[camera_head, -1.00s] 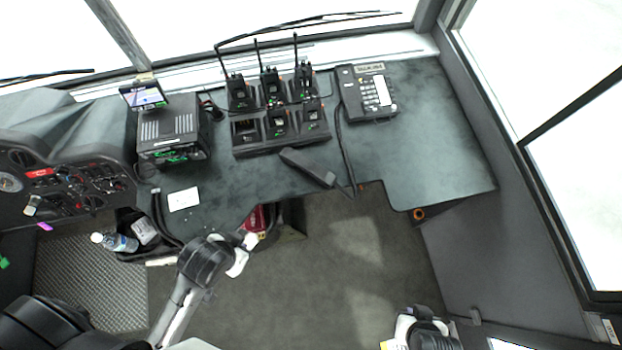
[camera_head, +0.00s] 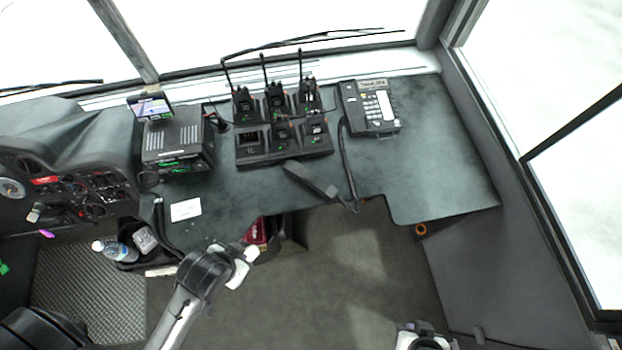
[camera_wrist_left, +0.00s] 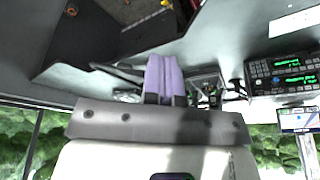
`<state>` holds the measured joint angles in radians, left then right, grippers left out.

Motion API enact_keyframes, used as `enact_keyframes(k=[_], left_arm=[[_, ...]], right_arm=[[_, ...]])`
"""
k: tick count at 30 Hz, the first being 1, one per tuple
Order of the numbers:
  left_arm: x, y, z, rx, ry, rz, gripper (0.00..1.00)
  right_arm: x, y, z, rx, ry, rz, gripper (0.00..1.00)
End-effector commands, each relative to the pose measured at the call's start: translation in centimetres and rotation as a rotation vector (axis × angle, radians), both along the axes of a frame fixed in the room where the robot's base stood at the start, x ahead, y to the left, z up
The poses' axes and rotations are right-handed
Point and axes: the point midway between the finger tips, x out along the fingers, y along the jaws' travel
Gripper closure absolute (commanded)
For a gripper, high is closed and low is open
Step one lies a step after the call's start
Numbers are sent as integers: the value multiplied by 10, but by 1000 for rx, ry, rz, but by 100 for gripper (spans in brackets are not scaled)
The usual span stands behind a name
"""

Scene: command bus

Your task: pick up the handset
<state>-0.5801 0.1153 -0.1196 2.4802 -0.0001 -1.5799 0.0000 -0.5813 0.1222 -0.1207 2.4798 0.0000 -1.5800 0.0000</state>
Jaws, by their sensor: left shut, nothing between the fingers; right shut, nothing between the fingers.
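The dark, long handset (camera_head: 311,180) lies on the desk near its front edge, below the radio charger in the head view. A black cord runs beside it up to the desk phone (camera_head: 369,107). My left gripper (camera_head: 251,254) is in front of the desk edge, left of and nearer than the handset, and apart from it. In the left wrist view its fingers (camera_wrist_left: 164,72) are shut and empty. My right gripper (camera_head: 407,341) is at the bottom edge of the head view, far from the handset, shut, empty and partly cut off.
A charger (camera_head: 284,155) with several upright radios stands behind the handset. A radio unit (camera_head: 178,145) with a small screen (camera_head: 150,105) is to its left. A white card (camera_head: 186,210) lies on the desk. A red box (camera_head: 256,232) sits below the edge. The desk's right side is clear.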

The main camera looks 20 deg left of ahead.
Motion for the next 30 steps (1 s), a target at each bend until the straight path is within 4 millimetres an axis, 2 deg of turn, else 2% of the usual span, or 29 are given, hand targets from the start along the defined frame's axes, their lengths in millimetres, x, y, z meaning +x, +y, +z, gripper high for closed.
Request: enact_keyframes(k=[7, 30], left_arm=[[0, -1, 0, -4, 1, 2, 98], [0, 3, 0, 10, 1, -7, 26]], right_arm=[[0, -2, 0, -5, 0, 4, 100], [0, 2, 0, 6, 0, -5, 100]])
